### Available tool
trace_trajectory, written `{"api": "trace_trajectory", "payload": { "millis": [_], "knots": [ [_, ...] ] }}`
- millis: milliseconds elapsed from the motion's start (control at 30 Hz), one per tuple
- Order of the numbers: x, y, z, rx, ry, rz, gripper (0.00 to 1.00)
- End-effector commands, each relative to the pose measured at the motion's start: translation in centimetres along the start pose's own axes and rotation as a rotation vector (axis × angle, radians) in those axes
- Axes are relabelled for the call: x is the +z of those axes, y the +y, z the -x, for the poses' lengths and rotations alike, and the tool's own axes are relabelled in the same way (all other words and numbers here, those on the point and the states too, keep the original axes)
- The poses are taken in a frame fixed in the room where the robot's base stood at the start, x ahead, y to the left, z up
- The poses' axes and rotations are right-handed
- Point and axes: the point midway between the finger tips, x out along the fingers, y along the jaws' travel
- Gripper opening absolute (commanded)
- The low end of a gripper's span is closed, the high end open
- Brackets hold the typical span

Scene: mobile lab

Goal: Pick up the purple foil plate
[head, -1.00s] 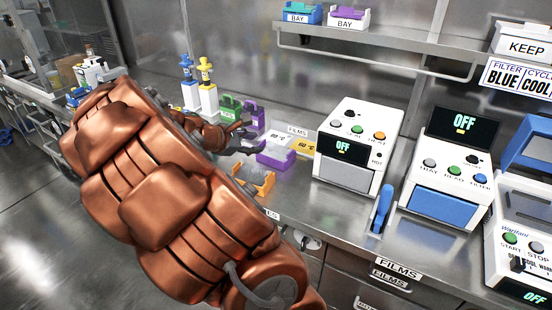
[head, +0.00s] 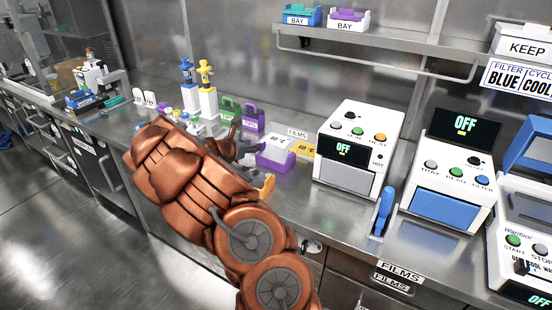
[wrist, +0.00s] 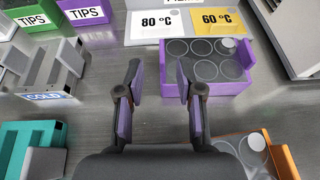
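A purple tray (wrist: 240,88) with several round wells lies on the bench ahead and to the right in the wrist view. One well holds a white disc. This is the only purple plate-like thing I see; I cannot tell whether it has foil. It also shows in the head view (head: 268,164), beside my gripper (head: 240,149). In the wrist view my gripper (wrist: 160,78) is open, with nothing between its fingers. The right fingertip is near the tray's left front corner; I cannot tell whether they touch.
An orange tray (wrist: 284,158) with round wells is at the lower right. A teal rack (wrist: 30,135) and a grey block marked COLD (wrist: 45,97) are at the left. Purple (wrist: 88,18) and green (wrist: 35,12) TIPS boxes stand behind. A white device (head: 347,120) stands right of the tray.

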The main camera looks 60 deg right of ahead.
Motion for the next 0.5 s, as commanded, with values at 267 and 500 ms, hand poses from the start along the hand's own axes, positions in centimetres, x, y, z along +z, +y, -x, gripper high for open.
{"api": "trace_trajectory", "payload": {
  "millis": [267,500],
  "knots": [
    [-0.4,-0.2,-2.7,-0.001,-0.001,-0.002,0.36],
    [-0.6,-0.3,-4.9,-0.001,0.0,-0.002,0.36]
  ]
}}
